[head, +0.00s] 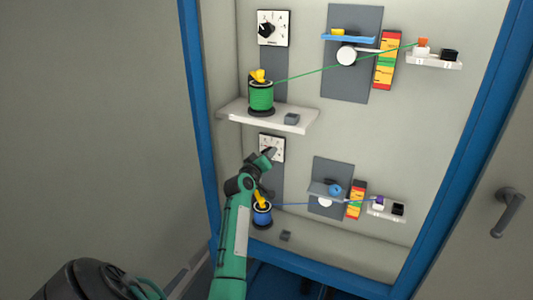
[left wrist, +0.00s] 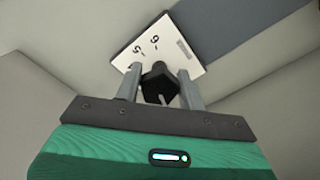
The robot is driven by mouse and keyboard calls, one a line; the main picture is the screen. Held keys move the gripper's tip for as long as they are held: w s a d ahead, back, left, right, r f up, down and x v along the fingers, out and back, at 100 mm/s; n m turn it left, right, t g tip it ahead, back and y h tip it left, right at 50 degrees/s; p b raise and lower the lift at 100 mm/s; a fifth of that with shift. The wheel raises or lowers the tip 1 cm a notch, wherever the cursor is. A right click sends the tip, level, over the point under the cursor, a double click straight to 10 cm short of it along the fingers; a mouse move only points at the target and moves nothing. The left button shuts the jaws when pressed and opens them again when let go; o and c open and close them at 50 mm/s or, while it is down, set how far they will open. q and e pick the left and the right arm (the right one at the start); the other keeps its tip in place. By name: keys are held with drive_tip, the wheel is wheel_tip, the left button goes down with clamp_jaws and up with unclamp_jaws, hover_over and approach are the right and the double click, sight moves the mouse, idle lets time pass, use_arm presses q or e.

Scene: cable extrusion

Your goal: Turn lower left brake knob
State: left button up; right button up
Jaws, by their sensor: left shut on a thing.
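The lower left brake dial plate (head: 276,146) is a white square on the cabinet's back wall. My left gripper (head: 270,153) reaches up to it from below and covers part of it. In the left wrist view, the black brake knob (left wrist: 158,84) sits between the two grey fingers of my left gripper (left wrist: 160,86), which are shut on it. The white dial plate (left wrist: 165,45) with its numbers shows behind the knob. In the head view the knob is mostly hidden by my gripper. My right gripper is not in view.
A blue spool (head: 262,214) stands just below my left gripper. A green spool (head: 261,97) stands on a white shelf (head: 240,113) above it. The upper brake dial (head: 273,28) is at the top. Blue cabinet frame posts (head: 202,120) stand at both sides.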

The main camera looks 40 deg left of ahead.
use_arm(q)
drive_tip(key=shift+r+n+p, duration=0.1)
drive_tip(key=shift+n+p, duration=0.2)
drive_tip(key=shift+n, duration=0.4)
drive_tip(key=o, duration=0.9)
drive_tip(key=b+v, duration=0.3)
drive_tip(key=v, duration=1)
drive_tip(key=shift+s, duration=0.4)
